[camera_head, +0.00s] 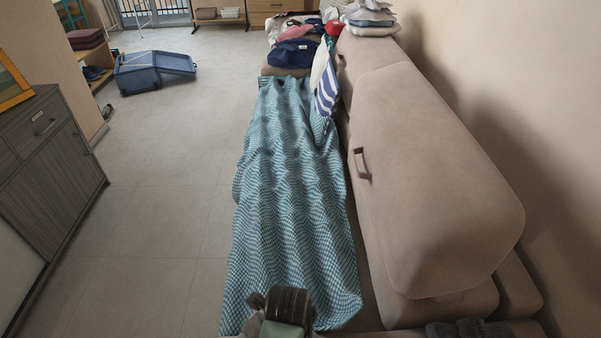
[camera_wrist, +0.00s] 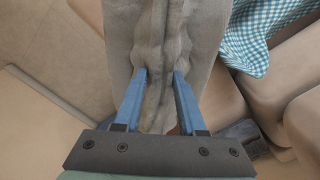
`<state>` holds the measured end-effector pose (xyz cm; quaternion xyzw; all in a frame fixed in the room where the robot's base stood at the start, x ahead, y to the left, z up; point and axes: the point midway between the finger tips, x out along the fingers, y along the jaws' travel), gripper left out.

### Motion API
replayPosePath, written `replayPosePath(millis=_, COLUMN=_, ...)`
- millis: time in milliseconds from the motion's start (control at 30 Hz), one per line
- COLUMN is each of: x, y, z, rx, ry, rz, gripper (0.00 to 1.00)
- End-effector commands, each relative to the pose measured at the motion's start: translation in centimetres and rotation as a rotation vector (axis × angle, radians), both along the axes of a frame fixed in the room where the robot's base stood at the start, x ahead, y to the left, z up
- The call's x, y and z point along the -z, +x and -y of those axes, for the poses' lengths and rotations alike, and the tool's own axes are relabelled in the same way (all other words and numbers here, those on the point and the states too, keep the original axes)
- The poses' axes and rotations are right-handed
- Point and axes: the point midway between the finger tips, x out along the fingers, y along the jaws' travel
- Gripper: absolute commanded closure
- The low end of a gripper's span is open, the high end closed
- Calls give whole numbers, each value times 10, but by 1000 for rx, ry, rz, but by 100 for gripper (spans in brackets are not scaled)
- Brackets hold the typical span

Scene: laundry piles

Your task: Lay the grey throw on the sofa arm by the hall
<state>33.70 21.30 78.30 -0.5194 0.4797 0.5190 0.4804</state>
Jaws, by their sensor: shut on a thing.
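My gripper (camera_wrist: 160,76) has its two blue fingers closed on a bunched fold of the grey throw (camera_wrist: 155,30) in the wrist view. The throw hangs in long folds between and beyond the fingertips; its far end is out of frame. In the head view my wrist shows at the bottom edge, and its fingers are hidden. The beige sofa (camera_head: 430,170) runs along the right wall. A strip of its near-end arm (camera_head: 400,334) shows at the bottom of the head view. I cannot tell whether the throw touches it.
A teal checked blanket (camera_head: 290,190) covers the seat. A striped cushion (camera_head: 326,88) and piled clothes (camera_head: 293,53) lie farther back. A dark grey cloth (camera_head: 470,329) lies at the near right.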

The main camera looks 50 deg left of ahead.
Motion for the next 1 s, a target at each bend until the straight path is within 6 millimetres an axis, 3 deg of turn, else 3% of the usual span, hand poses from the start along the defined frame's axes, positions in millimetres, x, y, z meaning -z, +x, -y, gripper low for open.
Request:
replayPosePath(millis=100, x=25, y=-1, z=0, rx=-2, ry=-2, rz=-2, gripper=100)
replayPosePath(millis=533, x=76, y=0, z=0, rx=-3, ry=0, rz=0, gripper=100)
replayPosePath(millis=967, x=84, y=0, z=0, rx=-2, ry=1, rz=2, gripper=100)
replayPosePath(millis=1000, x=85, y=0, z=1, rx=-2, ry=-1, rz=0, gripper=59)
